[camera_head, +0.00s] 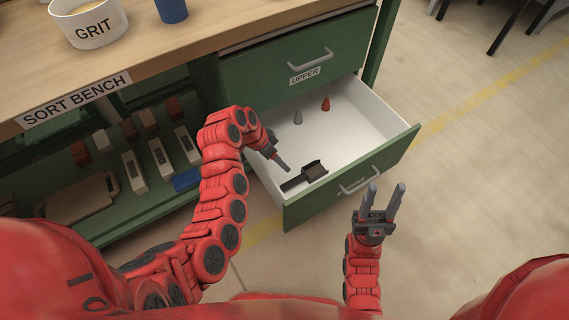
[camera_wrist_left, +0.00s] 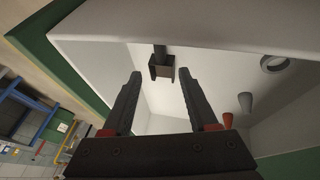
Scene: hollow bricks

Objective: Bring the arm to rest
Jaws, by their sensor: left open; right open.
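My left arm reaches in from the left in the head view. Its gripper (camera_head: 281,160) is over the left part of the open lower drawer (camera_head: 397,148). In the left wrist view the left gripper (camera_wrist_left: 158,90) has its two dark fingers apart, with nothing between them. A dark tool with a boxy end (camera_head: 305,176) lies in the drawer near the left gripper; it also shows beyond the fingertips in the wrist view (camera_wrist_left: 162,66). My right gripper (camera_head: 382,198) is open and empty, in front of the drawer's handle side and apart from it in the picture.
A grey cone (camera_head: 297,117) and a red cone (camera_head: 325,104) stand in the drawer. A grey ring (camera_wrist_left: 274,63) shows in the wrist view. The upper drawer (camera_head: 290,70) is closed. A GRIT bucket (camera_head: 92,32) and a blue cup (camera_head: 173,10) are on the bench.

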